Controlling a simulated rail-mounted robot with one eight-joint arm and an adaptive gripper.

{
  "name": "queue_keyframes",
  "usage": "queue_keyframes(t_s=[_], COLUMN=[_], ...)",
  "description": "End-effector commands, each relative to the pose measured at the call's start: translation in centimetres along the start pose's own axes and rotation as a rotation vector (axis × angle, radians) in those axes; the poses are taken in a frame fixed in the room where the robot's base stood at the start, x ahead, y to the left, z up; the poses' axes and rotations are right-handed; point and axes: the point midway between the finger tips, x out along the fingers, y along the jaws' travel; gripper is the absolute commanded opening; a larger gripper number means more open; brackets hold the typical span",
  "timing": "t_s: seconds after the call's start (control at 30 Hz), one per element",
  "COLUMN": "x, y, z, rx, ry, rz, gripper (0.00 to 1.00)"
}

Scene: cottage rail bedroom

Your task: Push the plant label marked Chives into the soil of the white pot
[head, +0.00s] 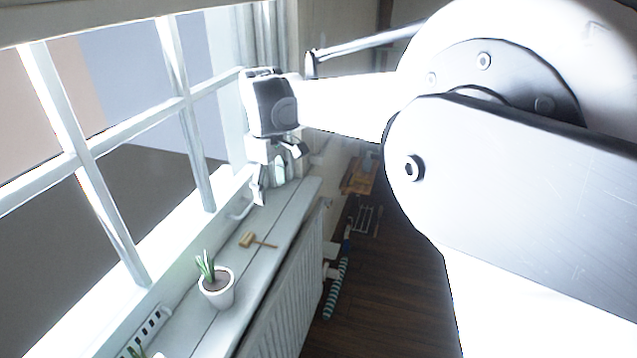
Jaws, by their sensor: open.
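A white pot (217,299) with a green plant and dark soil stands upright on the window sill. A small T-shaped wooden piece (247,240) lies flat on the sill behind the pot; it looks like a plant label, but no lettering can be read. My gripper (278,177) is open above the far part of the sill, beyond the wooden piece and apart from it. Nothing shows held between its fingers. A pale bottle-like thing (280,168) shows behind the fingers, partly hidden by them.
The window frame (90,150) runs along the left of the sill. A radiator (290,285) is below the sill's right edge. A slotted white piece (150,328) and a bit of green are at the bottom left. Various items lie on the dark floor. My arm covers the right side.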

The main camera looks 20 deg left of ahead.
Motion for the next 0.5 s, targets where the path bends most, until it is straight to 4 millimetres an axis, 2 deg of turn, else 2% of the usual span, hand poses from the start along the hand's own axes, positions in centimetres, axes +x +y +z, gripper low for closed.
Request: queue_keyframes(t_s=[0.03, 0.2, 0.33, 0.5], x=[0.6, 2.6, 3.4, 5.0], y=[-0.8, -3.0, -3.8, -4.0], z=[-1.9, -5.8, -7.0, -7.1], rx=[-0.039, -0.134, -0.165, -0.172], ry=[-0.010, -0.037, -0.046, -0.048], rz=[-0.010, -0.035, -0.043, -0.045], gripper=[0.60, 0.60, 0.60, 0.60])
